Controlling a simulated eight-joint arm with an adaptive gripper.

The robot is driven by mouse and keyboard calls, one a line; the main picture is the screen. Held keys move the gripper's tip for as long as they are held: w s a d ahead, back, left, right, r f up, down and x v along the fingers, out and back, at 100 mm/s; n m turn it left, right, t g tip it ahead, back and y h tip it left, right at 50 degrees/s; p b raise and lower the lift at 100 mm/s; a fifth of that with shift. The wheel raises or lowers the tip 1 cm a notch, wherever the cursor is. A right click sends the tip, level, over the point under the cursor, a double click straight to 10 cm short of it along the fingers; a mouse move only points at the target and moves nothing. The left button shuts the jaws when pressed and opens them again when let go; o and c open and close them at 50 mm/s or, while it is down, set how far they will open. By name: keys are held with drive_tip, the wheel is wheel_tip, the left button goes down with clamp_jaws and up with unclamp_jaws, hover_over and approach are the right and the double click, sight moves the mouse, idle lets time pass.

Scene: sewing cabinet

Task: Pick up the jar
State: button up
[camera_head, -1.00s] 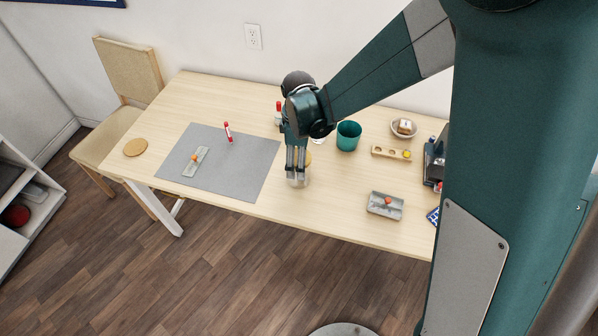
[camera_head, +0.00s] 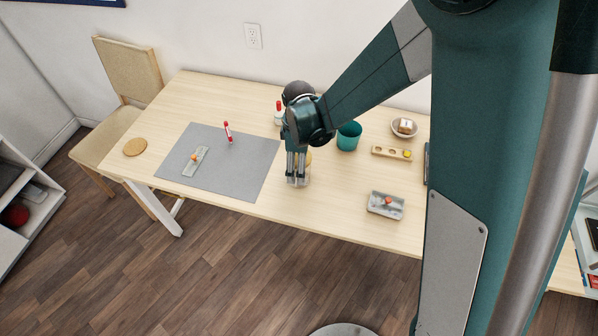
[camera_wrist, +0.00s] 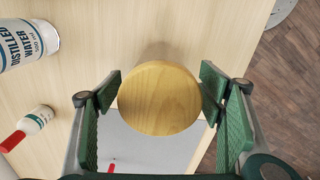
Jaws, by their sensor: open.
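The jar (camera_head: 303,178) stands on the table, partly hidden behind my gripper in the head view. In the wrist view its round wooden lid (camera_wrist: 160,98) shows from above, between the two green finger pads. My gripper (camera_head: 297,177) is open and points down at the jar. In the wrist view the gripper (camera_wrist: 165,95) has a finger on each side of the lid. I cannot tell whether either finger touches. The jar's body is hidden under the lid in the wrist view.
A distilled water bottle (camera_wrist: 28,45) and a red-capped bottle (camera_wrist: 30,128) stand close by. A teal cup (camera_head: 348,136) is behind to the right. A grey mat (camera_head: 235,165) lies to the left. A grey tray (camera_head: 386,205) sits to the right; table between is bare.

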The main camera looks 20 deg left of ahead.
drive_tip(key=shift+f+b, duration=0.4)
drive_tip(key=shift+f, duration=1.9)
drive_tip(key=c, duration=1.1)
